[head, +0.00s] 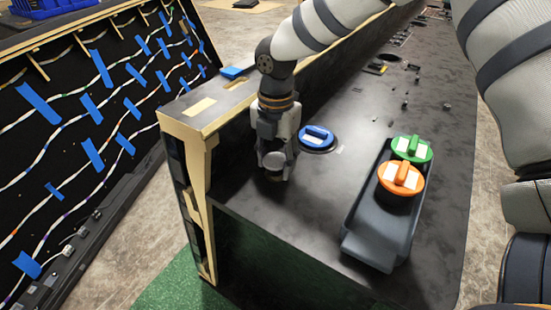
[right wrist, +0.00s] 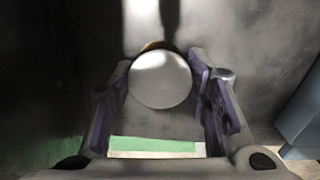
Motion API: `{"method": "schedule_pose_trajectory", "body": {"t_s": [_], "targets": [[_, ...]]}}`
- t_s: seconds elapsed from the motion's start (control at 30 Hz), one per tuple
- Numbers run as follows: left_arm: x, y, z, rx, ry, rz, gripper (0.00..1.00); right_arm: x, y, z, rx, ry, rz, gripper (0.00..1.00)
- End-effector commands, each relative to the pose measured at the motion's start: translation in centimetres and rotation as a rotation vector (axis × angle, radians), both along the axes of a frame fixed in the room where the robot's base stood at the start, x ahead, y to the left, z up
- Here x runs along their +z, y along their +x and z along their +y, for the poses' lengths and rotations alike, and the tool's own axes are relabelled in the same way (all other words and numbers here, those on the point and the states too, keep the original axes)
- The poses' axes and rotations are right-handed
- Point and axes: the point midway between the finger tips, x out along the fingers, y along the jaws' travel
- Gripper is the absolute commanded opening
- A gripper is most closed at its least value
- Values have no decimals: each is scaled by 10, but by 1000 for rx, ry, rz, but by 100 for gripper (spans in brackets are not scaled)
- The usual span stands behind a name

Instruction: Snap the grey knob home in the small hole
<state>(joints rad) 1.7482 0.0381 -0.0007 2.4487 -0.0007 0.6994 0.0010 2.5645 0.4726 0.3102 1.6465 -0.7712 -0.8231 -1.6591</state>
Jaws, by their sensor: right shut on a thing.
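My right gripper (head: 275,168) points down at the near left end of the dark console top (head: 300,215). The right wrist view shows its two fingers (right wrist: 165,100) on either side of the round, pale grey knob (right wrist: 160,80), and it is shut on the knob. The knob's underside is hidden, so I cannot tell whether it touches the surface. I cannot make out the small hole; the gripper covers that part of the console. My left gripper is not in view.
A blue round knob (head: 317,138) sits just right of my right gripper. A dark grey tray (head: 372,242) to the right holds a green knob (head: 412,148) and an orange knob (head: 401,179). A wooden-edged ledge (head: 205,108) rises at the left. Small loose parts lie farther back.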

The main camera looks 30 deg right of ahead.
Motion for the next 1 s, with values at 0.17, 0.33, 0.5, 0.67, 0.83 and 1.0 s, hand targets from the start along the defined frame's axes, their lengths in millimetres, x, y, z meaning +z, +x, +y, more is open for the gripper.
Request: {"method": "schedule_pose_trajectory", "body": {"t_s": [0.17, 0.33, 0.5, 0.67, 0.83, 1.0], "targets": [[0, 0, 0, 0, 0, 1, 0, -1, 0, 0, 0, 0, 0, 16], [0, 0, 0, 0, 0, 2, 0, -3, 0, 0, 0, 0, 0, 16], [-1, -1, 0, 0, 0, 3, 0, -6, 0, 0, 0, 0, 0, 16], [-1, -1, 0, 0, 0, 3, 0, -7, 0, 0, 0, 0, 0, 16], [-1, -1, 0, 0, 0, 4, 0, -9, 0, 0, 0, 0, 0, 16], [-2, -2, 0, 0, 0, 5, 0, -12, 0, 0, 0, 0, 1, 16]]}}
